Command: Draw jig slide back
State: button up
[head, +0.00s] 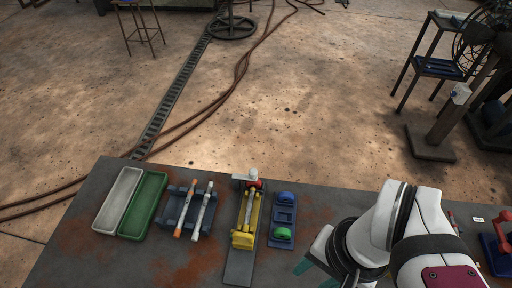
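The jig (238,266) is a long dark rail lying front to back on the bench. A yellow slide (243,240) sits on it, with a pale rod along its middle. A red block and a white knob (252,175) are at its far end. My gripper (315,274) is at the bottom edge of the picture, right of the jig and apart from it. Its two teal fingers look spread with a gap between them. The fingertips are partly cut off, and nothing shows between them.
A blue plate (283,215) with a blue and a green piece lies just right of the jig. A blue rack (179,210) holding two pens stands left of it. White (118,200) and green (144,205) trays lie farther left. A red device (500,240) is at far right.

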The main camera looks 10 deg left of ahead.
dwell(0.4)
jog(key=n+g+h, duration=0.2)
jog(key=n, duration=2.3)
send_over(248, 235)
jog(key=w, duration=0.3)
jog(key=s+f, duration=0.1)
jog(key=f, duration=0.9)
jog(key=s+f, duration=0.1)
jog(key=f, duration=0.4)
jog(key=shift+s, duration=0.3)
jog(key=shift+r, duration=0.1)
grip_shut()
